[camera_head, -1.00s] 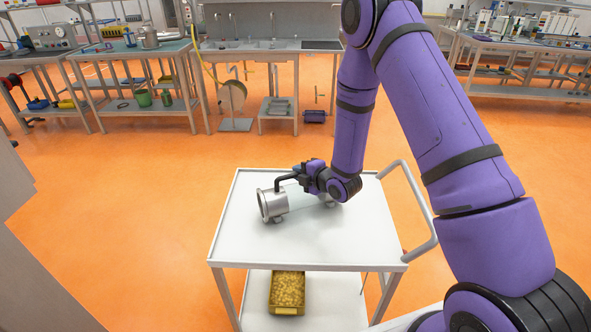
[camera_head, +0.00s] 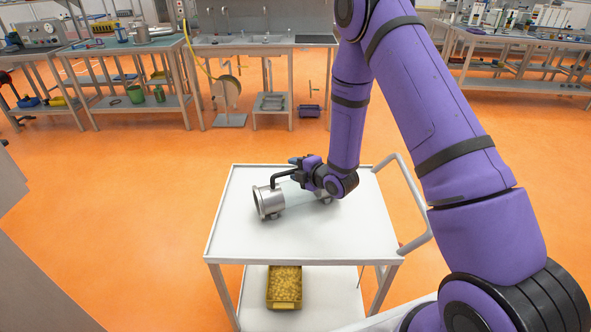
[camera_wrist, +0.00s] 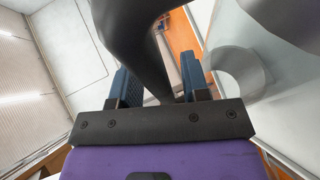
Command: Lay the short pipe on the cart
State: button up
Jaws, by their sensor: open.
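The short pipe (camera_head: 268,202) lies on its side on the white top of the cart (camera_head: 234,232). It has shiny metal flanged ends and a pale, see-through middle that is hard to make out. A black bent handle (camera_head: 282,175) rises from its left end. My gripper (camera_head: 297,170) is over the pipe at this handle. In the wrist view, the open blue-padded fingers of my gripper (camera_wrist: 160,82) stand on either side of the dark handle (camera_wrist: 140,45). Contact between pads and handle cannot be told. Part of the pipe (camera_wrist: 238,75) shows at right there; my wrist hides some of it in the head view.
A yellow bin (camera_head: 284,287) of small parts sits on the cart's lower shelf. A grey push handle (camera_head: 418,200) rises at the cart's right side. The cart top is otherwise clear. Workbenches (camera_head: 122,47) and a sink bench stand at the back, beyond open orange floor.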

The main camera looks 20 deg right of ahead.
jog(key=v, duration=1.2)
jog(key=s+d+r+m+g+h, duration=0.25)
jog(key=r+m, duration=0.35)
jog(key=r, duration=0.4)
jog(key=s+d+r+m+g+h, duration=0.15)
jog(key=r+m+h, duration=0.3)
jog(key=r, duration=0.65)
jog(key=s+r+m+g, duration=0.1)
jog(key=s+r+m, duration=0.2)
jog(key=s, duration=0.5)
jog(key=s+r+m+g, duration=0.1)
jog(key=s+r+m, duration=0.3)
jog(key=s, duration=0.4)
jog(key=s+a+r+m+g, duration=0.1)
jog(key=s+r+m, duration=0.3)
jog(key=s, duration=0.4)
jog(key=shift+r+g+y, duration=0.3)
jog(key=shift+r+g, duration=0.1)
jog(key=shift+r, duration=0.05)
jog(key=shift+m, duration=0.25)
